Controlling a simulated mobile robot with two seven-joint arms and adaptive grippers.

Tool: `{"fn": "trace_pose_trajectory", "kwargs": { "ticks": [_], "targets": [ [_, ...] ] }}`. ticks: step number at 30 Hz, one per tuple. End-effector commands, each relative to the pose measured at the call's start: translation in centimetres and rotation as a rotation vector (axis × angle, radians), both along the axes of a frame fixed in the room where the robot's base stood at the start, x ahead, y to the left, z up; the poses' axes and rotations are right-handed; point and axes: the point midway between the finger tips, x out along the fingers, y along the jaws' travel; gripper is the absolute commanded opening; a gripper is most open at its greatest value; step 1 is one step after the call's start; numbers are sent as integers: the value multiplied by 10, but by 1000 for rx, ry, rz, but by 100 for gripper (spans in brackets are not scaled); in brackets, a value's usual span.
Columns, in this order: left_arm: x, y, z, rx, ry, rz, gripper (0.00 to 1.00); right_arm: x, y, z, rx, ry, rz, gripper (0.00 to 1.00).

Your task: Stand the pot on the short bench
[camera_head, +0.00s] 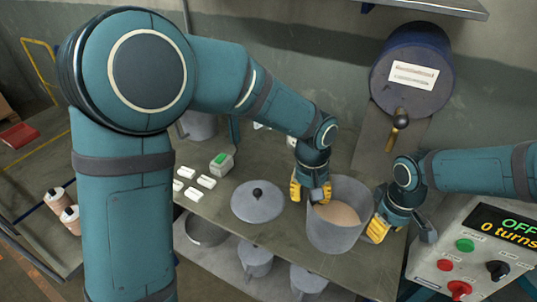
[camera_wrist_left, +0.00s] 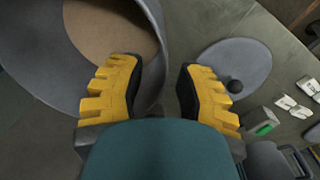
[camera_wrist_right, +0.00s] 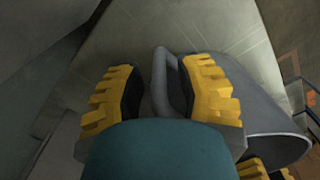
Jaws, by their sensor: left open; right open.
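The grey pot (camera_head: 332,238), with brown contents inside, stands upright on the long worktop (camera_head: 215,212) in the head view. My left gripper (camera_head: 309,192) is open at the pot's left rim; its fingers point down, and in the left wrist view the pot (camera_wrist_left: 40,65) lies beside one finger. My right gripper (camera_head: 383,222) is open at the pot's right side. In the right wrist view a looped grey handle (camera_wrist_right: 163,75) lies between its open fingers, with the pot (camera_wrist_right: 250,105) to the right. Which surface is the short bench is unclear.
A grey lid (camera_head: 257,203) lies left of the pot, with small white blocks (camera_head: 195,182) and a green-topped box (camera_head: 222,162) beyond. A control box (camera_head: 470,260) reading "OFF" stands right. A blue drum (camera_head: 412,70) is behind. More pots (camera_head: 255,262) sit below.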

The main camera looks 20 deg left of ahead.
Motion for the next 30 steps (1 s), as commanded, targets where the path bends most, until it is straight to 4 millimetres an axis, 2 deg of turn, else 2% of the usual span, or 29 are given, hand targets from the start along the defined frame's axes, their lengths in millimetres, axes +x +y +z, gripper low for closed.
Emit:
{"fn": "trace_pose_trajectory", "kwargs": {
  "ticks": [9,15,23,26,30],
  "targets": [
    [0,4,64,-2,-5,-1,34,0,0,0,0,0,0,34],
    [-1,5,95,-3,-3,-1,34,0,0,0,0,0,0,34],
    [-2,6,107,-1,1,-1,34,0,0,7,0,-1,-1,34],
    [-2,6,107,-1,1,-1,34,1,0,21,0,-4,-2,34],
    [-2,6,107,-1,1,-1,34,1,0,49,1,-6,-1,34]
  ]
}}
